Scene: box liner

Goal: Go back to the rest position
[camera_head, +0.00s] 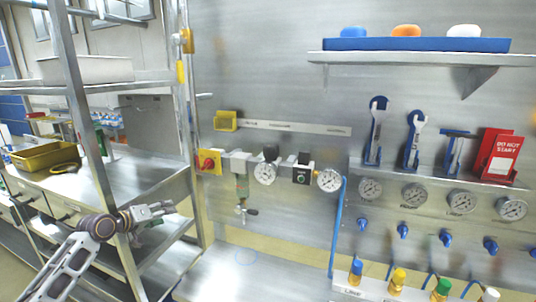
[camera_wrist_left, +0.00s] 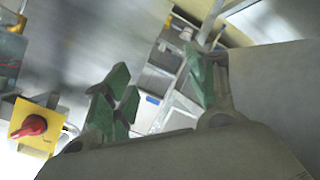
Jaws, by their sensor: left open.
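My left arm comes in from the lower left in the head view. Its gripper (camera_head: 154,211) is in front of the metal shelf rack, left of the wall panel. In the left wrist view the green-padded fingers of my left gripper (camera_wrist_left: 158,88) stand apart with nothing between them. Whether the gripper touches the rack cannot be told. My right gripper is not in view.
A yellow plate with a red knob (camera_head: 208,162) is on the panel right of my left gripper; it also shows in the left wrist view (camera_wrist_left: 35,126). The metal worktop (camera_head: 250,275) below looks mostly clear.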

